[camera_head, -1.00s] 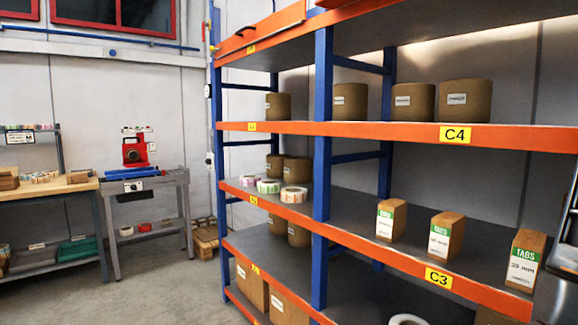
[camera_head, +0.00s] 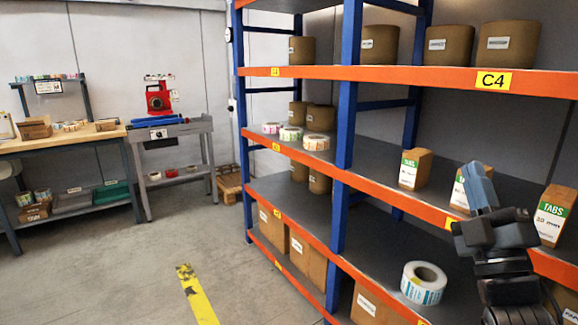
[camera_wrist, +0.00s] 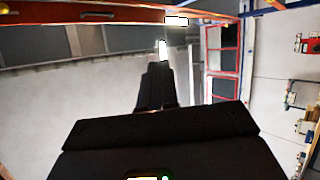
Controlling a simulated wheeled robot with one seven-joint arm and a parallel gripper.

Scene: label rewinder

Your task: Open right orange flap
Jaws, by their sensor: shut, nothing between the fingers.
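The right orange flap cannot be made out in either current view. My gripper (camera_wrist: 157,72) shows in the wrist view as a dark pair of fingers, closed together and empty. It points toward a pale wall and an orange beam (camera_wrist: 80,13) across the top of that view. No contact with anything shows there. In the head view my black arm, with a blue-grey part, rises at the lower right in front of the shelf rack.
The blue and orange rack (camera_head: 345,130) fills the right side, holding brown rolls (camera_head: 508,45), TABS boxes (camera_head: 414,168) and a label roll (camera_head: 423,283). A workbench (camera_head: 70,145) and a red machine (camera_head: 158,97) stand at the left. Clear floor (camera_head: 130,270) lies between.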

